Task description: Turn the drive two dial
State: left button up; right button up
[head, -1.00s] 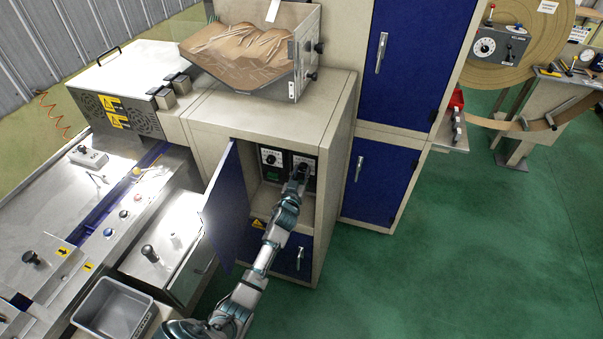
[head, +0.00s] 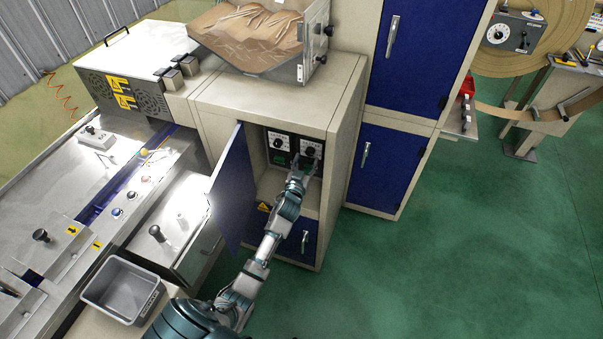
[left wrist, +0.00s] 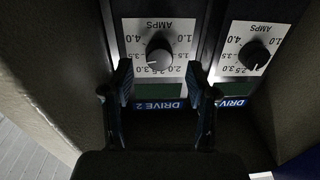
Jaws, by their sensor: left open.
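The drive two dial (left wrist: 159,54) is a round black knob on a white AMPS scale plate. It shows upside down in the left wrist view, above a blue "DRIVE 2" label (left wrist: 158,104). In the head view it is the right dial (head: 310,150) inside the open cabinet. My left gripper (left wrist: 160,72) is open and empty, its fingertips spread to either side of the lower scale in the wrist view. The knob appears just beyond the tips, not visibly touched. In the head view the gripper (head: 302,164) is just below the dial. My right gripper is out of view.
A second dial (left wrist: 255,54) sits beside it; it is the left one (head: 279,143) in the head view. The blue cabinet door (head: 232,190) stands open left of my arm. Cabinet walls surround the panel closely. Green floor (head: 430,250) is clear at right.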

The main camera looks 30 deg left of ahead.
pick_arm(q)
jog(key=v, duration=0.9)
jog(key=shift+s, duration=0.25)
jog(key=shift+d+f, duration=0.1)
jog(key=s+d+f+m+g+h, duration=0.15)
jog(key=s+f, duration=0.25)
jog(key=f, duration=0.5)
jog(key=s+d+f+g+h, duration=0.1)
jog(key=s+d+f+g, duration=0.2)
jog(key=f, duration=0.6)
jog(key=s+d+f+m+g+h, duration=0.1)
jog(key=s+d+f+g, duration=0.25)
jog(key=f, duration=0.65)
jog(key=s+d+f+m+g+h, duration=0.1)
jog(key=s+d+f+g, duration=0.3)
jog(key=s+f, duration=0.9)
jog(key=shift+s+m, duration=0.35)
jog(key=shift+s, duration=0.6)
jog(key=s+d+f+g, duration=0.1)
jog(key=s+f, duration=0.1)
jog(key=s, duration=0.2)
jog(key=s+d+f+g, duration=0.1)
jog(key=s+f, duration=0.1)
jog(key=s, duration=0.3)
jog(key=s+d+f+m+g+h, duration=0.1)
jog(key=s+d+f, duration=0.1)
jog(key=s, duration=0.3)
jog(key=shift+f+g, duration=0.3)
jog(key=shift+c, duration=0.2)
